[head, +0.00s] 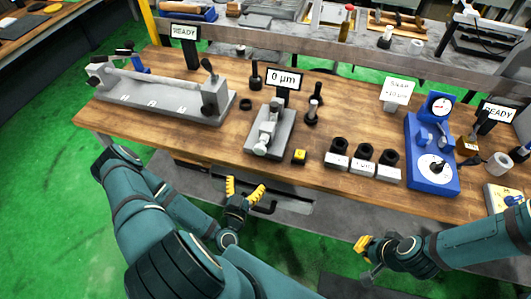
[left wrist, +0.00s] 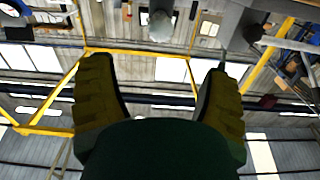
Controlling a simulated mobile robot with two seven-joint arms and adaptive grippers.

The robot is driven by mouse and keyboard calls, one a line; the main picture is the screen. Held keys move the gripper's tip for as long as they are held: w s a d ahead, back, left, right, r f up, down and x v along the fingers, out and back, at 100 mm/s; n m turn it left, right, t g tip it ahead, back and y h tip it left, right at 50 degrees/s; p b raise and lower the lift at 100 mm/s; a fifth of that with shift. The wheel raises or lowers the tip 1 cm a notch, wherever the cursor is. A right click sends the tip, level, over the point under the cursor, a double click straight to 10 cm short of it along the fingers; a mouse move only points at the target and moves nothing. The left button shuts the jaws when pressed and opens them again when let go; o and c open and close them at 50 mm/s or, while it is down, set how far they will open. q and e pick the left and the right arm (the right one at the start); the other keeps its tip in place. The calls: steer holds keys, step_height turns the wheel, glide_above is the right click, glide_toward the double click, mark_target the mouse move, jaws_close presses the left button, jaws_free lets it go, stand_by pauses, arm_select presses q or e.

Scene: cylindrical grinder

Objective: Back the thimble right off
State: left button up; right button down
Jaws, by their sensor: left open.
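The micrometer stand (head: 270,128) is a grey block in the middle of the bench, with a "0 µm" display (head: 284,79) behind it. Its silver thimble (head: 262,148) points toward the bench's front edge. My left gripper (head: 245,187) is open and empty, in front of the bench edge and nearer to me than the thimble. Its two yellow fingers stand wide apart in the left wrist view (left wrist: 160,95); a grey rounded part at the top there may be the thimble. My right gripper (head: 363,244) is off the front edge at the right; its finger gap is unclear.
Several black-topped gauge blocks (head: 363,160) stand farther right, then a blue dial device (head: 432,165). A long grey fixture (head: 160,95) lies at the left. Dark plugs (head: 256,78) stand behind the stand.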

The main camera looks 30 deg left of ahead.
mark_target(259, 152)
arm_select(q)
steer(key=x, duration=1.3)
steer(key=shift+w+p, duration=0.25)
steer(key=shift+p, duration=0.15)
steer(key=c, duration=1.2)
